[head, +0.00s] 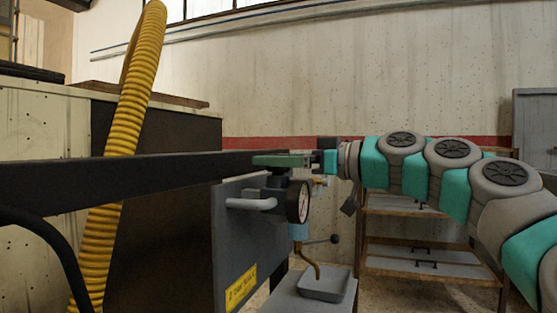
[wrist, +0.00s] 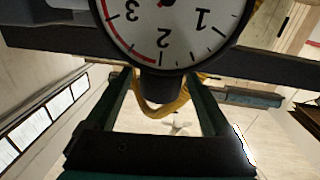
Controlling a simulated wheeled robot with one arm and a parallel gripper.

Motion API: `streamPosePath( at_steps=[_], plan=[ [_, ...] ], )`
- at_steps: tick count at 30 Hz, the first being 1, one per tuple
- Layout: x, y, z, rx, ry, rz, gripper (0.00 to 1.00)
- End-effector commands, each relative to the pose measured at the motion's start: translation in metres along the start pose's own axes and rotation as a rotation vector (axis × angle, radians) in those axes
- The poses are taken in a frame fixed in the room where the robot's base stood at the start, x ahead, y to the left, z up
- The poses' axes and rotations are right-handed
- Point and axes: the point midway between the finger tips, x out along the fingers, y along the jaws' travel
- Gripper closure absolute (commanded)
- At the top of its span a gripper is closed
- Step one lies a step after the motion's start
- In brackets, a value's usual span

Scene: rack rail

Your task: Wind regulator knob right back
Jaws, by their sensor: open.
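The regulator is mounted on a grey panel (head: 240,225), with a round white-faced pressure gauge (head: 298,202) on its front. The gauge fills the top of the wrist view (wrist: 165,35), upside down, with 1, 2, 3 and a red arc showing; its needle is mostly cut off. The dark regulator knob (head: 276,181) is above the gauge; a dark rounded part, probably the knob (wrist: 163,86), shows between my fingers in the wrist view. My gripper (head: 270,160) reaches in from the right at knob-top height. Its green fingers (wrist: 162,78) are apart; contact cannot be told.
A dark horizontal rail (head: 120,172) runs just behind the gripper. A yellow corrugated hose (head: 130,100) hangs at the left. Below the regulator are a bowl (head: 298,232), a lever with a ball end (head: 334,239) and a grey tray (head: 343,293). Shelves (head: 420,249) stand behind.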

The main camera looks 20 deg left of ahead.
Motion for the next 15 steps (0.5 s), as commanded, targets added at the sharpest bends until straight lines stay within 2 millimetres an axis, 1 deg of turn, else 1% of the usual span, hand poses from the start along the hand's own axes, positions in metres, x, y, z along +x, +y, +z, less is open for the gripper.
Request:
streamPosePath(
  at_steps=[4, 5, 15],
  plan=[
    [-0.0002, -0.0001, -0.0001, 0.000, 0.000, 0.000, 0.14],
    [-0.0003, -0.0001, -0.0002, 0.000, 0.000, 0.000, 0.16],
    [-0.0005, -0.0002, -0.0002, 0.000, 0.000, 0.000, 0.54]
  ],
)
